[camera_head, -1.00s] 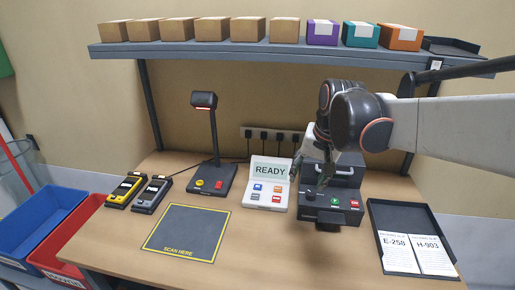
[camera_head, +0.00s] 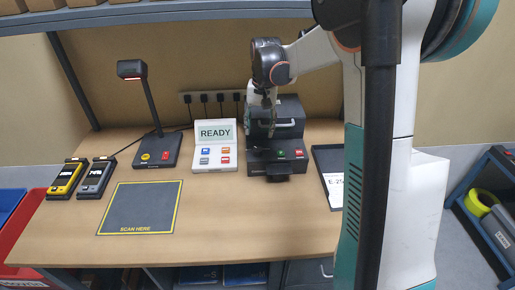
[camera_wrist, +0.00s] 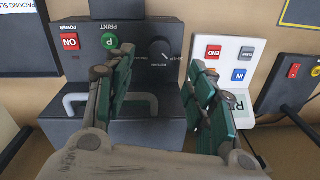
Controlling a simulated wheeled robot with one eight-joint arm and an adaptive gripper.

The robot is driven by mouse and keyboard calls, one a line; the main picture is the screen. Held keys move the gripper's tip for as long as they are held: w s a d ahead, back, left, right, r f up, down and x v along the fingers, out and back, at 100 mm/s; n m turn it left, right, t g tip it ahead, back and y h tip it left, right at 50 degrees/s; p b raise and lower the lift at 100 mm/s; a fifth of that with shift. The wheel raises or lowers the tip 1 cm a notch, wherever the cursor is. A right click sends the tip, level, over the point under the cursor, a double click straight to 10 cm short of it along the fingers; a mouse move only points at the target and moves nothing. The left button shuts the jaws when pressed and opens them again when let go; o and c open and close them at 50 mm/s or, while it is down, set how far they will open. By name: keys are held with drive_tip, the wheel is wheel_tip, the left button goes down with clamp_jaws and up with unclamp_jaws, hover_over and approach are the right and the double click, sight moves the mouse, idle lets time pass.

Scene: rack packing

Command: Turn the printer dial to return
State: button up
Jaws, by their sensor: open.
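The black printer (camera_head: 290,122) stands at the back right of the table, with a handle on its upper part. In the wrist view, its black dial (camera_wrist: 160,49) sits on the front panel (camera_wrist: 130,68), with small SHIP and RETURN labels beside it. I cannot tell clearly which label the dial points to. In the head view the dial is mostly hidden by my gripper. My gripper (camera_wrist: 162,60) is open, its two green-padded fingers apart on either side of the dial in the wrist view. It appears above the dial; I see no clear contact.
A green button (camera_wrist: 109,41) and a red ON button (camera_wrist: 70,41) share the panel. A white READY console (camera_head: 215,158) stands close to the printer. A dark tray (camera_head: 328,160) with paper slips is on its other side. A scan mat (camera_head: 140,208) and a scanner stand (camera_head: 155,150) lie further left.

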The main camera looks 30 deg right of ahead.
sight(258, 149)
drive_tip(key=f, duration=0.3)
drive_tip(key=f+b, duration=0.1)
drive_tip(key=f, duration=0.2)
drive_tip(key=f+b, duration=0.1)
drive_tip(key=f, duration=0.2)
drive_tip(key=shift+w+a+f, duration=0.1)
drive_tip(key=shift+w+a, duration=0.05)
drive_tip(key=shift+a, duration=0.1)
drive_tip(key=c, duration=1.1)
